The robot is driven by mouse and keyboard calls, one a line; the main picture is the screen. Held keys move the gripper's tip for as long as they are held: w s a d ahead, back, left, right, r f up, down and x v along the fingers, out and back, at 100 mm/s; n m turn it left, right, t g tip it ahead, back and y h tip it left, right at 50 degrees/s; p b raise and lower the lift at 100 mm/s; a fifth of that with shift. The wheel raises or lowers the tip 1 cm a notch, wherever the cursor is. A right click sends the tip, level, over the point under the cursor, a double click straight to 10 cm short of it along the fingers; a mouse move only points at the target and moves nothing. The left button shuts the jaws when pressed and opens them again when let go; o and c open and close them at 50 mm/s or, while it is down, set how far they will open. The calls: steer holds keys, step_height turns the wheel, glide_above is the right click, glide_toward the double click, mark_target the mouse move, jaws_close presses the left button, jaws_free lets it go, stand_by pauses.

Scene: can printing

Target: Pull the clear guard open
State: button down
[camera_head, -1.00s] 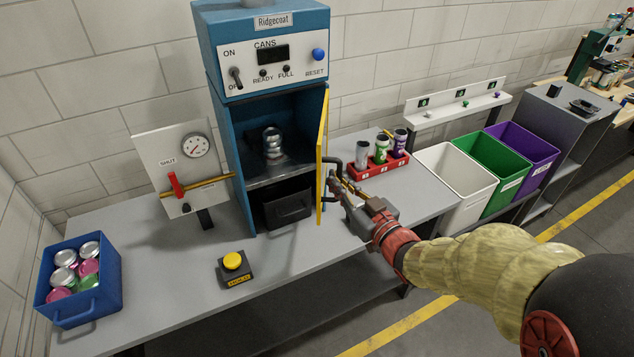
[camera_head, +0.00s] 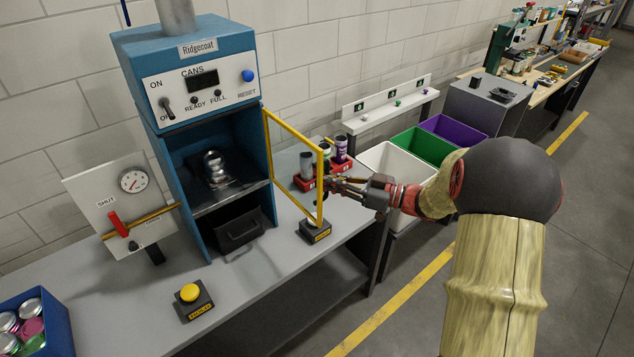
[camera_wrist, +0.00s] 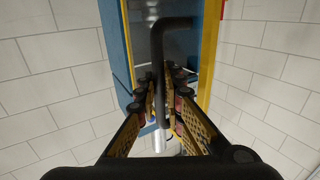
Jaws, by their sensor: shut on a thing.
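The clear guard (camera_head: 295,131) is a see-through panel in a yellow frame, hinged at the right side of the blue Ridgecoat machine (camera_head: 226,53). It stands swung out toward the front right, and the machine's front is open. My gripper (camera_head: 330,183) is at the guard's outer edge. In the wrist view my gripper (camera_wrist: 161,95) is shut on the guard's black bar handle (camera_wrist: 172,23), which passes between the fingers. The guard's yellow edge also shows there (camera_wrist: 209,50). In the head view the handle is mostly hidden by the gripper.
Silver cans (camera_head: 215,168) stand inside the machine above a black drawer (camera_head: 240,230). A red rack (camera_head: 303,183) with cans is behind the guard. White, green and purple bins stand to the right.

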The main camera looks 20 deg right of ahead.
steer(key=shift+w+d+n+g+y, duration=0.35)
steer(key=shift+d+n+g+y, duration=0.05)
steer(key=shift+d, duration=0.4)
steer(key=c, duration=2)
jaws_free()
steer(key=shift+d, duration=0.1)
steer(key=v, duration=1.2)
